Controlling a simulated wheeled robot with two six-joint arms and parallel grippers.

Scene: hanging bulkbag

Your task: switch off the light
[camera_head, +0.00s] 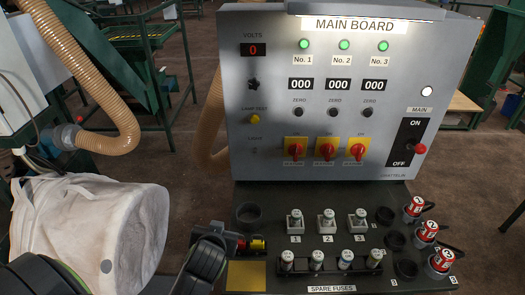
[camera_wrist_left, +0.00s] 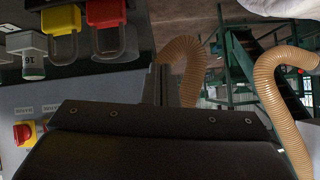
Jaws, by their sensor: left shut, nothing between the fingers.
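A strip light (camera_head: 365,10) along the top of the grey main board (camera_head: 275,75) is lit and shines on the "MAIN BOARD" sign. A small toggle (camera_head: 254,150) sits at the board's lower left, under a small label that seems to read "LIGHT"; its position is too small to tell. My left gripper (camera_head: 218,238) is low, below and left of the toggle, in front of the board and apart from it. It is shut and empty. The left wrist view shows its dark body (camera_wrist_left: 150,140) up close. My right gripper is not in view.
A yellow padlock (camera_head: 257,245) and a red padlock (camera_wrist_left: 105,15) are close beside my left gripper. Yellow-red rotary switches (camera_head: 326,148), a yellow lamp-test button (camera_head: 255,118) and a main switch (camera_head: 408,142) are on the board. A white bulk bag (camera_head: 90,225) is at left.

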